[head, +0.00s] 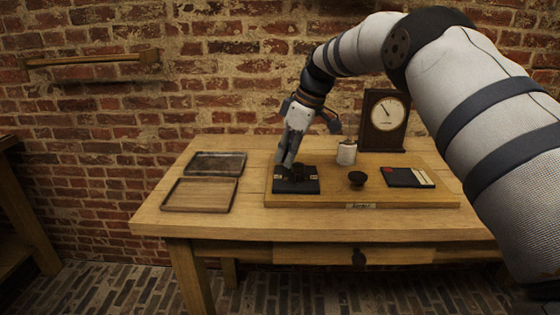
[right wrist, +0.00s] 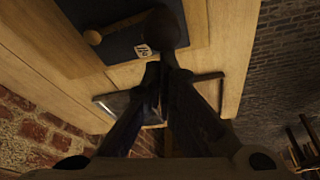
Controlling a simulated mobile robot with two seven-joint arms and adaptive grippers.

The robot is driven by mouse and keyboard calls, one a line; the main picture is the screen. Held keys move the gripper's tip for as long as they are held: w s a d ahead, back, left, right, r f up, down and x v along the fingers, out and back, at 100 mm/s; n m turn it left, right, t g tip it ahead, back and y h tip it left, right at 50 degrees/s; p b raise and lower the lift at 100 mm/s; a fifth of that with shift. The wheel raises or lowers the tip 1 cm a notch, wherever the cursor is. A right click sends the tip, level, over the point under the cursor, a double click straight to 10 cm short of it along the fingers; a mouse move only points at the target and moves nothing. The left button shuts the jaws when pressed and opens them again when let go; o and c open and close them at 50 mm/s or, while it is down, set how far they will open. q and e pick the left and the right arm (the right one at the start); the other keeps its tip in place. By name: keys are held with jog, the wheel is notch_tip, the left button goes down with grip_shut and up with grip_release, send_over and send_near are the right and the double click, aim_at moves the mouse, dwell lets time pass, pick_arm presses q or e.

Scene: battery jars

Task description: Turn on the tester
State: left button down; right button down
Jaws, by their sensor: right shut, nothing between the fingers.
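The tester seems to be the low dark box (head: 296,187) at the left end of the wooden board, with small pale labels on its top and a dark round part near its middle. My right gripper (head: 287,164) points down at the box's rear left, its fingers together and empty. In the right wrist view the fingertips (right wrist: 161,62) are close to a dark round knob (right wrist: 166,28) and a white label (right wrist: 143,50); I cannot tell whether they touch. A tan ball-ended piece (right wrist: 92,37) shows on the dark surface. My left gripper is not in view.
On the board (head: 340,201) stand a pale jar (head: 346,154), a small black cup (head: 357,179), a dark flat case (head: 408,178) with red and cream parts. A clock (head: 385,121) stands behind. Two trays (head: 216,153) (head: 199,194) lie left on the table (head: 165,214).

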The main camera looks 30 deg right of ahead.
jog(key=shift+s+d+n+g+y, duration=0.3)
jog(key=shift+d+n, duration=0.25)
jog(key=shift+n, duration=0.65)
jog(key=shift+s+d+n, duration=0.25)
jog(key=shift+s+n, duration=0.05)
jog(key=shift+n, duration=0.3)
jog(key=shift+s+d+r, duration=0.1)
jog(key=shift+s+d, duration=0.1)
jog(key=shift+d, duration=0.15)
